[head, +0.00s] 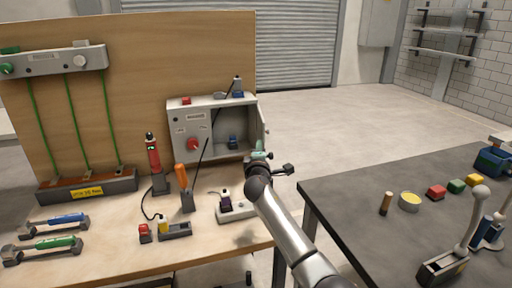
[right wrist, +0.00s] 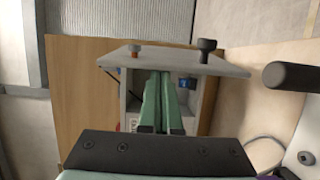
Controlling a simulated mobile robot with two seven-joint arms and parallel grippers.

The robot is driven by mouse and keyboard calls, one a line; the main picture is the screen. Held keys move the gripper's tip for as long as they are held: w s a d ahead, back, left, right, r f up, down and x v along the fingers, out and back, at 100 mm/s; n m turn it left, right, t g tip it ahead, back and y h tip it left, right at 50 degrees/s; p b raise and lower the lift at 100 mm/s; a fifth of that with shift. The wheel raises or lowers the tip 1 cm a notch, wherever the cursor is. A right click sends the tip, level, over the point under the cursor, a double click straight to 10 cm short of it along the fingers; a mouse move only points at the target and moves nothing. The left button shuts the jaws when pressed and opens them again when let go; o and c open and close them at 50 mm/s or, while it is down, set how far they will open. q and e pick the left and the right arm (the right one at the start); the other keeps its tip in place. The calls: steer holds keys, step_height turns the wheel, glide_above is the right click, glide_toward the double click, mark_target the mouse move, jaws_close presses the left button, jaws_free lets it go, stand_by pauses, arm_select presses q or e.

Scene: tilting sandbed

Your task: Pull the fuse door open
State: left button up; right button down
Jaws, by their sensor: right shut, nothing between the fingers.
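The grey fuse box (head: 190,119) stands on the workbench against the plywood board. Its right half is open, with a small blue part (head: 232,142) inside. The fuse door (head: 264,124) stands swung out at the box's right side, seen nearly edge-on. My right gripper (head: 259,155) is by the door's lower end; I cannot tell if they touch. In the right wrist view, its green fingers (right wrist: 165,98) are shut with nothing between them. Behind them is a flat grey panel (right wrist: 170,60) with a dark knob, probably the door. My left gripper is not in view.
A dark table (head: 340,205) with several small objects is at the right. Open floor lies behind.

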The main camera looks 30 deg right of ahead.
steer(key=shift+s+d, duration=0.3)
steer(key=shift+d, duration=0.3)
steer(key=shift+s, duration=0.15)
